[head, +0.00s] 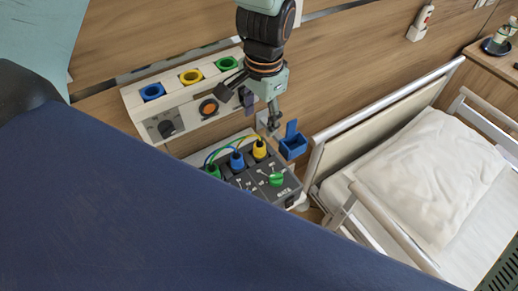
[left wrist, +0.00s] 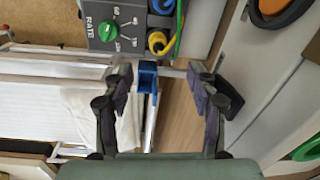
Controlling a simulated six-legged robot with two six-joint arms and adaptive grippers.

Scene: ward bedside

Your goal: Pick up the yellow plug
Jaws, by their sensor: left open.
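The yellow plug (head: 259,149) stands on the dark pump box (head: 272,177), at the right end of a row with a blue plug (head: 237,160) and a green plug (head: 213,171). A cable runs from it. It also shows at the top of the left wrist view (left wrist: 157,42), beyond my fingertips. My left gripper (head: 262,112) is above and slightly beyond the yellow plug in the head view, apart from it. In the left wrist view my left gripper (left wrist: 161,72) is open with nothing between its fingers. My right gripper is out of view.
A wall panel (head: 165,129) carries blue (head: 152,91), yellow (head: 191,76) and green (head: 227,63) ring sockets. A small blue holder (head: 293,146) is right beside the box. A railed bed with a white pillow (head: 430,180) stands at right. A large dark blue surface covers the lower left.

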